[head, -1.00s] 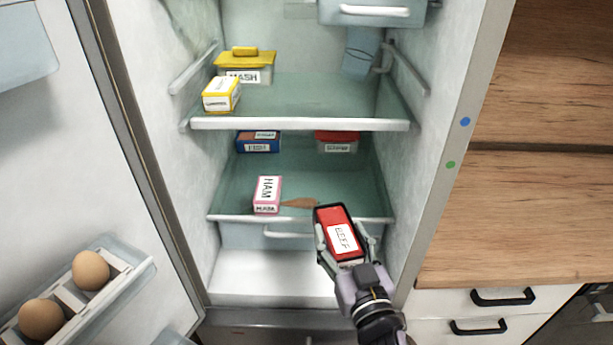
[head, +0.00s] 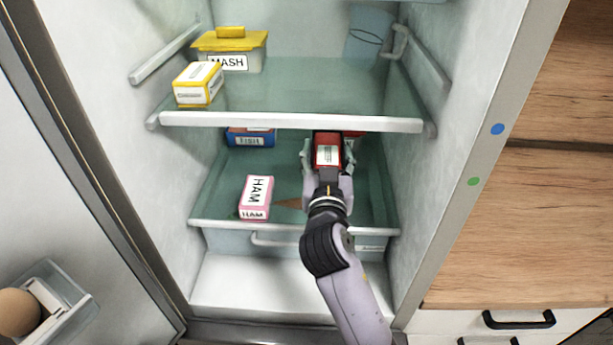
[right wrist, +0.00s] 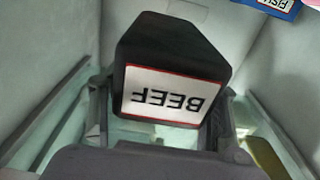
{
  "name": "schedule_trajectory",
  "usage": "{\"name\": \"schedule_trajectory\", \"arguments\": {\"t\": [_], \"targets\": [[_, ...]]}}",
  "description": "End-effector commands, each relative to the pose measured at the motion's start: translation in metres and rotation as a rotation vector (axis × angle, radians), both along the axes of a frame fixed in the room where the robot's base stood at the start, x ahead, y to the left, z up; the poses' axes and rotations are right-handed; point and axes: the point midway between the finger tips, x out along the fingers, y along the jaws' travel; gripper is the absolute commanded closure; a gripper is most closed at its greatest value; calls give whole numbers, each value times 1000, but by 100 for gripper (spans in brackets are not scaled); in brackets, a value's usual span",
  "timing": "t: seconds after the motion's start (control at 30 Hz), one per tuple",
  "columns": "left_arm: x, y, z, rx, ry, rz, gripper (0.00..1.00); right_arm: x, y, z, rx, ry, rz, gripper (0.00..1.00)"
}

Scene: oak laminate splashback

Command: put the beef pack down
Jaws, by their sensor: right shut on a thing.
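The beef pack (head: 328,141) is a red box with a white label, inside the fridge over the lower glass shelf (head: 222,200). My right gripper (head: 327,160) is shut on it. In the right wrist view the beef pack (right wrist: 175,75) sits between the two fingers, with its BEEF label upside down and its surface dark. I cannot tell whether its underside touches the shelf. A red-lidded container behind it is mostly hidden, with a bit of red (head: 353,133) showing. My left gripper is not in view.
The pink ham pack (head: 256,197) stands at the lower shelf's front left, a carrot (head: 289,203) beside it. The blue fish pack (head: 250,138) is at back left. Close above is the upper shelf's white front edge (head: 290,121), holding a yellow-lidded MASH tub (head: 230,48) and a yellow-white box (head: 198,84).

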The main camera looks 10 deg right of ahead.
Motion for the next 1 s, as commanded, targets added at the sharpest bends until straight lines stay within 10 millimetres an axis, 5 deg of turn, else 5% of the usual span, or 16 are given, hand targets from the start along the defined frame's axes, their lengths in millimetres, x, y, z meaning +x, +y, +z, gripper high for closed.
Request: {"name": "schedule_trajectory", "arguments": {"t": [0.3,0.6,1.0], "targets": [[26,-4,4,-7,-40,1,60,0,0,-50,-4,1,1,87],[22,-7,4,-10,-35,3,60,0,0,-86,-6,2,1,87],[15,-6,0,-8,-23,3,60,0,0,-94,-2,-2,1,87]]}}
